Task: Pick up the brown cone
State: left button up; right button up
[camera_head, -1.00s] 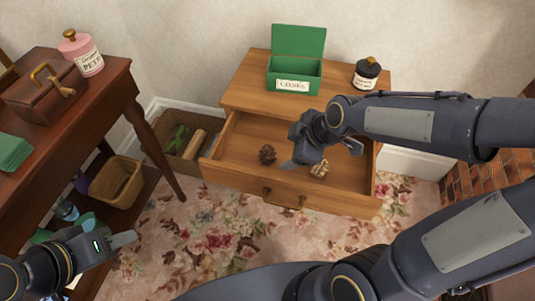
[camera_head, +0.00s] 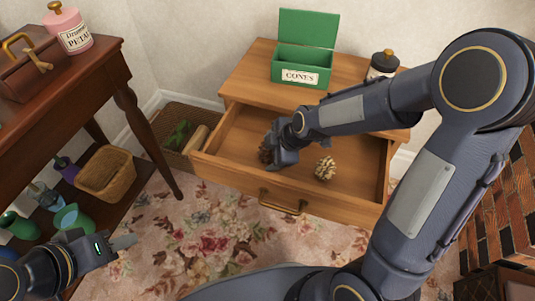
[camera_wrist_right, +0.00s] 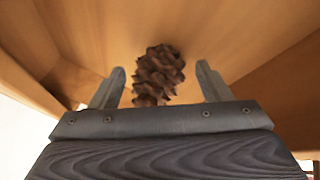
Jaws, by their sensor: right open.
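The brown cone (camera_head: 265,152) lies in the open drawer, mostly hidden behind my right gripper (camera_head: 272,157) in the head view. In the right wrist view the brown cone (camera_wrist_right: 158,74) sits between the two fingers of my right gripper (camera_wrist_right: 160,85), with a gap on each side. The right gripper is open. A lighter tan cone (camera_head: 325,168) lies in the drawer to the right of it. My left gripper (camera_head: 122,242) is at the lower left, over the carpet, away from the drawer; its finger opening is not clear.
The drawer (camera_head: 350,185) is pulled out of the wooden cabinet (camera_head: 245,75). On top stand an open green box labelled CONES (camera_head: 302,65) and a dark jar (camera_head: 382,65). A dark table (camera_head: 85,80) is at left, a basket (camera_head: 185,115) behind.

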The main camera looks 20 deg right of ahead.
jog(key=c, duration=1.1)
jog(key=shift+o, duration=0.2)
